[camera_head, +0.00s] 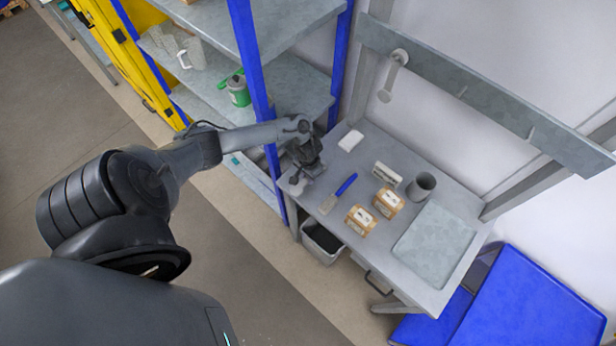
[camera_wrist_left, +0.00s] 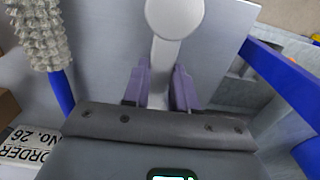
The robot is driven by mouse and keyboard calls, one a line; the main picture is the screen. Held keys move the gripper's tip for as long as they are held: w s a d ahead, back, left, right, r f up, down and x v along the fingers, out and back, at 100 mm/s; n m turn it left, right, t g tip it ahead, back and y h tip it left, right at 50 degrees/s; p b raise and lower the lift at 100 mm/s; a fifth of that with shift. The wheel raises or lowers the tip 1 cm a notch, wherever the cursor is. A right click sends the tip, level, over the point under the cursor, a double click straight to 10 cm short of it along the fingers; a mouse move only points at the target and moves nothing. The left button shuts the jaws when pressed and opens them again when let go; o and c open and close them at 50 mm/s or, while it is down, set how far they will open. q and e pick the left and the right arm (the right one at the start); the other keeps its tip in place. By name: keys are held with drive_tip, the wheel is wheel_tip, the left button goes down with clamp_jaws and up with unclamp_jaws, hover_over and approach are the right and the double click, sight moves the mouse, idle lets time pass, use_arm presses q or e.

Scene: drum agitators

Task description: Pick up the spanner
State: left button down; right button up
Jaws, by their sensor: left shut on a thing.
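The spanner (camera_wrist_left: 174,18) is pale grey with a rounded end and a straight shank. In the left wrist view its shank runs between the two purple-grey fingers of my left gripper (camera_wrist_left: 162,88), which is shut on it. I cannot tell whether the spanner touches the bench top. My right gripper is in neither view.
A blue-handled brush (camera_head: 346,184), two small boxes (camera_head: 361,219), a label card (camera_head: 387,174), a grey mug (camera_head: 421,186) and a flat grey mat (camera_head: 436,246) lie right of the gripper. A blue shelf post (camera_head: 250,50) stands close left. A bin (camera_head: 322,242) sits below.

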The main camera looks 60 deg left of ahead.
use_arm(q)
wheel_tip(320, 180, up, 4)
drive_tip(key=shift+d+f+p, duration=0.1)
drive_tip(key=shift+p, duration=0.25)
drive_tip(key=s+d+r+p, duration=0.2)
drive_tip(key=s+d+r, duration=0.4)
drive_tip(key=s+d, duration=0.1)
drive_tip(key=shift+s+d+r, duration=0.2)
drive_tip(key=shift+s+r, duration=0.1)
drive_tip(key=shift+s, duration=0.6)
